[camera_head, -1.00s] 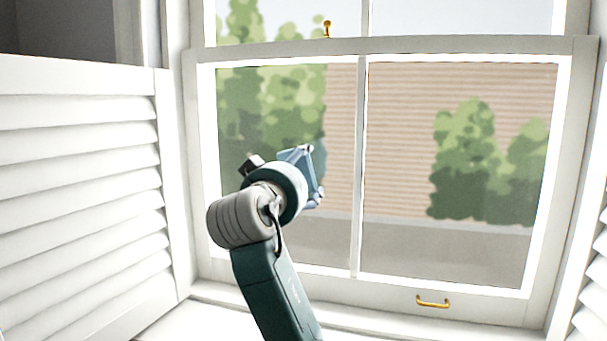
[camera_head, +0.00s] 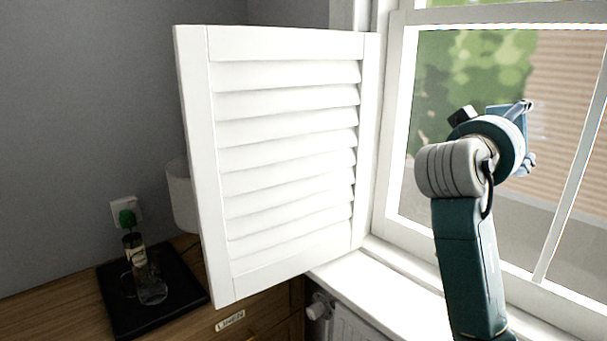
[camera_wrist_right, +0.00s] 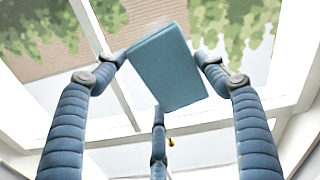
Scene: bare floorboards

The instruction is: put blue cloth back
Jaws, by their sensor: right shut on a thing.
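The blue cloth (camera_wrist_right: 167,68) is a folded, flat block in the right wrist view. The fingers of my right gripper (camera_wrist_right: 165,85) are shut on it, with one finger at each side and one below. In the head view my right gripper (camera_head: 525,135) is raised in front of the window, mostly hidden behind its own wrist. Only a small part of the cloth may show there. My left gripper is not in view.
A white louvred shutter (camera_head: 285,150) stands open left of the window. Behind it a wooden cabinet (camera_head: 60,318) has a labelled drawer front (camera_head: 231,320). On its top are a black tray (camera_head: 117,318) and a green-topped bottle (camera_head: 148,275). A radiator (camera_head: 355,328) stands below the sill.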

